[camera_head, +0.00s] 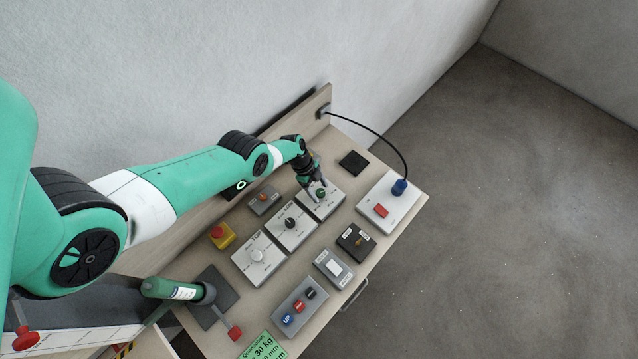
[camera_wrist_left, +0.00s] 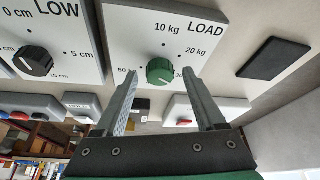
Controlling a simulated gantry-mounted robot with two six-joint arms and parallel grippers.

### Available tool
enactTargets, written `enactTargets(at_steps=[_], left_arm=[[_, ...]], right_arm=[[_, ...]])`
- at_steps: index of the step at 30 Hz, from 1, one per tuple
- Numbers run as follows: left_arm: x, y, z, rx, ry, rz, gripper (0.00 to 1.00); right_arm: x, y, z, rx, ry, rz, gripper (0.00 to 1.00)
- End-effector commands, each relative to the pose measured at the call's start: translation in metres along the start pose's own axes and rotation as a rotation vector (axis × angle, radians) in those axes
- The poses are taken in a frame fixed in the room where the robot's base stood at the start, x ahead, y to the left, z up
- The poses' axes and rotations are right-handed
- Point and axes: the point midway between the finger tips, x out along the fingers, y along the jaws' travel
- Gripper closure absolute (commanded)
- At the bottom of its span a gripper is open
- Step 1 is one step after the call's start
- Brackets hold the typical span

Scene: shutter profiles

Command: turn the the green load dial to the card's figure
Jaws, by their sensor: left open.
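The green load dial (camera_head: 321,193) sits on a white panel at the back of the row of panels. In the left wrist view the green dial (camera_wrist_left: 160,71) is near the middle, with LOAD, 10 kg, 20 kg and a partly hidden 50 around it. My left gripper (camera_head: 314,188) is open at the dial. In the wrist view its fingertips (camera_wrist_left: 159,76) lie on either side of the knob, with no clear contact. The dial's pointer is hard to read. A green card (camera_head: 264,347) at the bottom edge reads 30 kg. My right gripper is out of view.
Panels with a black dial (camera_head: 290,223) and a white dial (camera_head: 257,254) stand beside the load panel. A yellow box with a red button (camera_head: 221,235) is behind them. A black pad (camera_head: 353,162) and a box with a blue plug (camera_head: 399,187) lie right.

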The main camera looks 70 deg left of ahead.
Motion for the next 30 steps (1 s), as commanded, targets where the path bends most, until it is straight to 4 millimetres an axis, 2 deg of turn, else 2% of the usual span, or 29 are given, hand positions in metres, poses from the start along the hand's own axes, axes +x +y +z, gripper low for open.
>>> enactTargets(at_steps=[12,15,20,30], left_arm=[[-0.090,-0.001,-0.004,-0.003,0.000,-0.001,0.28],[-0.105,0.000,-0.003,-0.001,-0.001,-0.001,0.28],[-0.115,0.000,-0.001,-0.001,-0.001,-0.001,0.28],[-0.114,0.000,0.000,0.000,-0.001,-0.001,0.28]], right_arm=[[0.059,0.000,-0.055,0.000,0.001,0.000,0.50],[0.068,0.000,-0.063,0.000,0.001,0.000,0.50],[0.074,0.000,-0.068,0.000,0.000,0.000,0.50],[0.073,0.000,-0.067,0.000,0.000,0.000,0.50]])
